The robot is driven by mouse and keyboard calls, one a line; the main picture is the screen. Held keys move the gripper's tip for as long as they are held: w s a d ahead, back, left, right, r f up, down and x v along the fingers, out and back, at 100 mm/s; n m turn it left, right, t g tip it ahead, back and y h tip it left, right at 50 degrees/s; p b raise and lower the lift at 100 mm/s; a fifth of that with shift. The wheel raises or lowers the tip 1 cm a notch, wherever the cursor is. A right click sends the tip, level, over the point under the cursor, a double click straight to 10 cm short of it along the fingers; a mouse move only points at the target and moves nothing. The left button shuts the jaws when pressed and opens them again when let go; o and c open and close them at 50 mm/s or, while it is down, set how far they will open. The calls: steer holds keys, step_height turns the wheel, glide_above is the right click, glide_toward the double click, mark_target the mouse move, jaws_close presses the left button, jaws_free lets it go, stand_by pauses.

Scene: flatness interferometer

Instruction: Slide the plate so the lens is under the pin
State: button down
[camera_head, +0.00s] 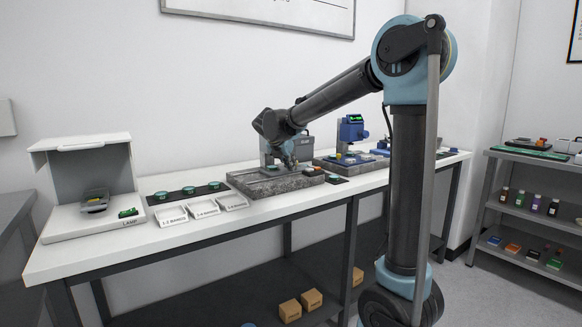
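My gripper (290,160) reaches down over a dark grey stone-like base (262,188) on the white bench. A grey upright instrument (303,148) stands at the back of that base, partly behind my gripper and arm. The plate, the lens and the pin are too small or hidden to make out there. My gripper is small and dark here, so I cannot see whether its fingers are open or whether it touches anything.
Left of the base lie a black strip with several teal discs (189,190) and white labelled trays (202,209). A hooded white lamp station (90,214) stands at the left end. A blue instrument (352,128) with a green display stands to the right. A shelf rack (525,208) is far right.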

steer(key=s, duration=0.1)
steer(key=s+a, duration=0.1)
steer(key=s, duration=0.1)
steer(key=shift+s+a+r, duration=0.3)
steer(key=shift+s+a, duration=0.05)
steer(key=shift+s, duration=0.05)
steer(key=v, duration=0.8)
steer(key=s+d+f+m+g, duration=0.1)
steer(key=s+d+f+m, duration=0.2)
steer(key=s+d+m, duration=0.35)
steer(key=s+d+f+m+g, duration=0.2)
steer(key=s+d+f+m, duration=0.15)
steer(key=d, duration=0.55)
steer(key=s+d+f+m+g, duration=0.1)
steer(key=s+d+f+m, duration=0.3)
steer(key=d, duration=0.4)
steer(key=s+d+f+m+y, duration=0.1)
steer(key=s+d+f+m, duration=0.2)
steer(key=s+f+m, duration=0.5)
steer(key=s+d+f+m+g+y, duration=0.1)
steer(key=s+d+f+m, duration=0.3)
steer(key=s+f+m, duration=0.4)
steer(key=s+y, duration=0.1)
steer(key=s, duration=0.1)
steer(key=shift+s+d+f+m+g+y, duration=0.3)
steer(key=shift+s+f+m, duration=0.05)
steer(key=shift+f+m, duration=0.05)
